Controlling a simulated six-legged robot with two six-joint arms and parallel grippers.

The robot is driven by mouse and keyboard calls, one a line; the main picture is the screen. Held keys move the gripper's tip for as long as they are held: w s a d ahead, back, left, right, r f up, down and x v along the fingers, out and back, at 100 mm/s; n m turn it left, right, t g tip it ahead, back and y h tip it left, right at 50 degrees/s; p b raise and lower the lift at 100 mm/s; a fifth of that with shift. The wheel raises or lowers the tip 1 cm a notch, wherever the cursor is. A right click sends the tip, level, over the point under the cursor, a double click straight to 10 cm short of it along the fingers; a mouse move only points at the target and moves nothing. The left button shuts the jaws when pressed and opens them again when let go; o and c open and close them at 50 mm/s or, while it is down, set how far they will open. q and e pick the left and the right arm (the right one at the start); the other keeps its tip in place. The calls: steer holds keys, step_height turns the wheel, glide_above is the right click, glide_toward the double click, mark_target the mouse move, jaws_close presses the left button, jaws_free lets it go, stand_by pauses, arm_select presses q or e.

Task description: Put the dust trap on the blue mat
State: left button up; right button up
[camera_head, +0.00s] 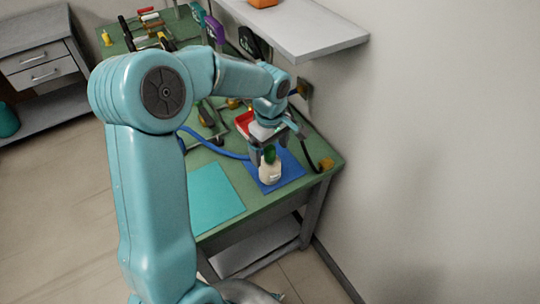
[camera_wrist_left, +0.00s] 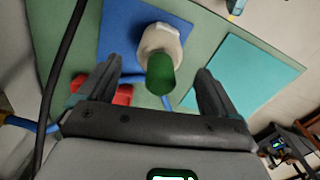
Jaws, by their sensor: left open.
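The dust trap (camera_head: 270,168), a pale container with a green top, stands upright on the blue mat (camera_head: 290,165) near the front right of the table. In the left wrist view, the dust trap (camera_wrist_left: 160,50) sits at the edge of the blue mat (camera_wrist_left: 118,35), its green top toward me. My left gripper (camera_head: 268,149) is just above it. In the left wrist view, the fingers of my left gripper (camera_wrist_left: 157,72) are spread on both sides of the green top, with visible gaps. My right gripper is not in view.
A turquoise mat (camera_head: 212,195) lies left of the blue mat on the green table (camera_head: 240,178). A red tray (camera_head: 243,122) is behind. A blue hose (camera_head: 215,146) and a black cable run nearby. A grey shelf (camera_head: 300,35) hangs on the wall.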

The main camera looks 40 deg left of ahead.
arm_select(q)
step_height(320, 180, up, 8)
steer(key=shift+r, duration=0.15)
steer(key=shift+s, duration=0.1)
stand_by(0.6)
